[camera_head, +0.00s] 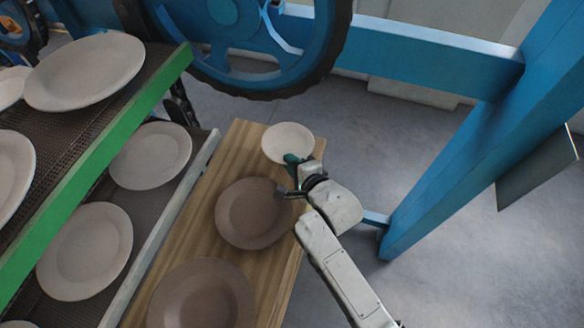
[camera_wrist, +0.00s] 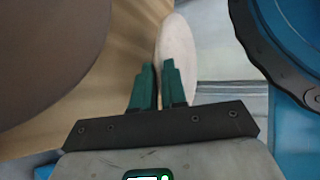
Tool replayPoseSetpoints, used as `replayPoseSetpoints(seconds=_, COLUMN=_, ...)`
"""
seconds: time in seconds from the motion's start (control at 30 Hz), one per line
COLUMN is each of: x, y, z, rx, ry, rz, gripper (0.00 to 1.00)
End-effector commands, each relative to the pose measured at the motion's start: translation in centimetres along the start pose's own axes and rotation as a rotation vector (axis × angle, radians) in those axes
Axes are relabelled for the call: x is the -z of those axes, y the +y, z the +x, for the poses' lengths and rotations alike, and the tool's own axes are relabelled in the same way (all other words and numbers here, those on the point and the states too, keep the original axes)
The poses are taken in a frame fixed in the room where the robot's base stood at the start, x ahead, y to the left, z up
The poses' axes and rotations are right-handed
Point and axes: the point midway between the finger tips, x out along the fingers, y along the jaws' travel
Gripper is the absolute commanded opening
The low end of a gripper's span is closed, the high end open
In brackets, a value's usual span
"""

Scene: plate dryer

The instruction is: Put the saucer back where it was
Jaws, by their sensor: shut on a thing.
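The saucer (camera_head: 288,141) is small, round and pale, at the far end of the wooden board (camera_head: 236,146) in the head view. My gripper (camera_head: 291,160), with green fingers, is shut on its near rim. In the wrist view the saucer (camera_wrist: 178,50) shows as a narrow pale oval, seen at a steep slant, beyond and between the fingertips (camera_wrist: 156,70). I cannot tell whether the saucer touches the board or hangs just above it. The fingers hide a small part of its rim.
A brown plate (camera_head: 250,213) lies on the board just nearer, and another (camera_head: 202,295) at the front. Racks with pale plates (camera_head: 84,72) stand at left, edged by a green rail (camera_head: 100,165). A blue wheel (camera_head: 245,40) and blue frame (camera_head: 470,140) stand behind and right.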

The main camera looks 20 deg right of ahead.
Motion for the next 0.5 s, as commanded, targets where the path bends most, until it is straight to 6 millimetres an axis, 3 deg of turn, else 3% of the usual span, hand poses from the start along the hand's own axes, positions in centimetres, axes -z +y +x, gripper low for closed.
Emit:
replayPoseSetpoints(seconds=0.13, x=0.3, y=1.8, z=0.7, rx=-0.002, ry=-0.001, rz=-0.002, gripper=0.00)
replayPoseSetpoints(seconds=0.5, x=0.3, y=2.2, z=0.9, rx=-0.001, ry=-0.001, rz=-0.001, gripper=0.00)
